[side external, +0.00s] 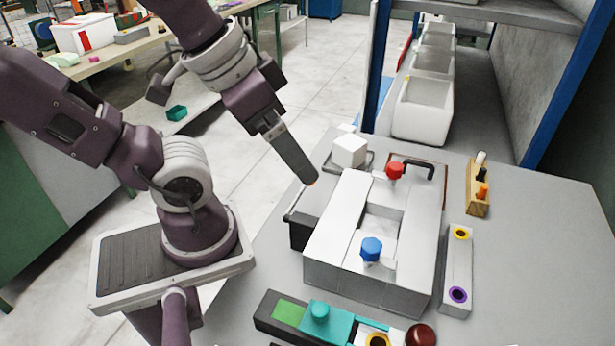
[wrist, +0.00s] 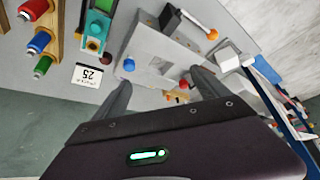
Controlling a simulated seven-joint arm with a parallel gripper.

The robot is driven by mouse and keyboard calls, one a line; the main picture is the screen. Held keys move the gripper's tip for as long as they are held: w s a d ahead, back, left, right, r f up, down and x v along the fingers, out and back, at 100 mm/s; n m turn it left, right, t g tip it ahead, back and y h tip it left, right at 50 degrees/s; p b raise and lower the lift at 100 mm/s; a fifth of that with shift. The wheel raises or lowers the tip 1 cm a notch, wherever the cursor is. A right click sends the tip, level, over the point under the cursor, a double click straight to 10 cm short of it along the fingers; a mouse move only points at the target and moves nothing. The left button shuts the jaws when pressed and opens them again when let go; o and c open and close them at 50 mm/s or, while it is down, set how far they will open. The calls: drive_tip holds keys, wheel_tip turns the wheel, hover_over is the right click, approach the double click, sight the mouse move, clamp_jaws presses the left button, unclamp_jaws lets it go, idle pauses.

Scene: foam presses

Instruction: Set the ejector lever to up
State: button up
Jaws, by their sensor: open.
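The press is a light grey box (side external: 327,234) with a blue knob (side external: 371,248) and a red knob (side external: 394,169) on top. On its left side is a black block (side external: 301,234). In the wrist view a grey rod runs from this block (wrist: 170,17) to an orange knob (wrist: 212,34); this looks like the ejector lever, but its setting is unclear. In the side view only a bit of orange shows by my fingertip. My gripper (wrist: 162,95) is open and empty, above the press; its right finger is near the red knob (wrist: 184,84).
A white cube (side external: 349,150) stands behind the press. A grey strip with yellow and purple rings (side external: 457,270) lies to its right, and a teal unit (side external: 330,322) in front. A wooden rack (side external: 478,190) stands back right. The table's right is clear.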

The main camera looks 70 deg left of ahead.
drive_tip(key=shift+c, duration=1.4)
drive_tip(key=w+a+n+g, duration=0.1)
drive_tip(key=w, duration=0.1)
drive_tip(key=w+a+n+g, duration=0.1)
drive_tip(key=w+a, duration=0.1)
drive_tip(key=w+a+f+n+g, duration=0.1)
drive_tip(key=w+n, duration=0.1)
drive_tip(key=w, duration=0.1)
drive_tip(key=shift+a+g, duration=0.3)
drive_tip(key=shift+a, duration=0.05)
drive_tip(key=c, duration=0.5)
drive_tip(key=shift+o, duration=0.2)
drive_tip(key=n+g+h, duration=0.3)
drive_tip(key=n+g, duration=0.3)
drive_tip(key=n, duration=0.2)
approach(302, 190)
wheel_tip(302, 190, down, 2)
drive_tip(key=w+a, duration=0.2)
drive_tip(key=a, duration=0.1)
drive_tip(key=x, duration=0.7)
drive_tip(key=shift+w, duration=0.3)
clamp_jaws()
